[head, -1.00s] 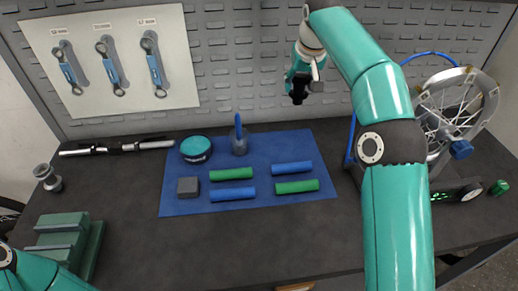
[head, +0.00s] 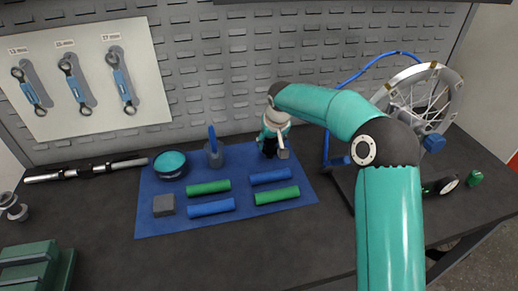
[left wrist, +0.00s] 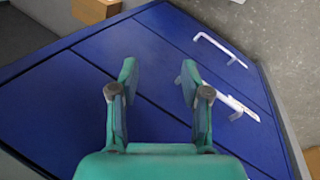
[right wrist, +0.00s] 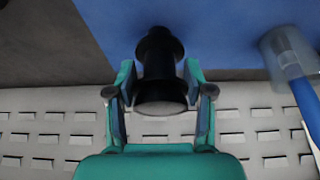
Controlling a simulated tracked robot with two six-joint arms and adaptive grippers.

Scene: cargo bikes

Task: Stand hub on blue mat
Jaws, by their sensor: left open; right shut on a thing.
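The black hub (right wrist: 158,72) is between the fingers of my right gripper (right wrist: 158,95), which is shut on it. In the right wrist view it looks like a dark spool, with the blue mat (right wrist: 220,35) behind it. In the head view my right gripper (head: 270,153) is low at the back right corner of the blue mat (head: 160,222). The hub is mostly hidden there, and I cannot tell whether it touches the mat. My left gripper (left wrist: 157,85) is open and empty, facing a blue drawer front; it is outside the head view.
The mat holds a teal round tin (head: 171,163), a cup with a blue tool (head: 214,156), a grey block (head: 164,205), and several green and blue grips (head: 211,208). The wheel stand (head: 425,95) is at right. The pegboard (head: 330,60) rises close behind.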

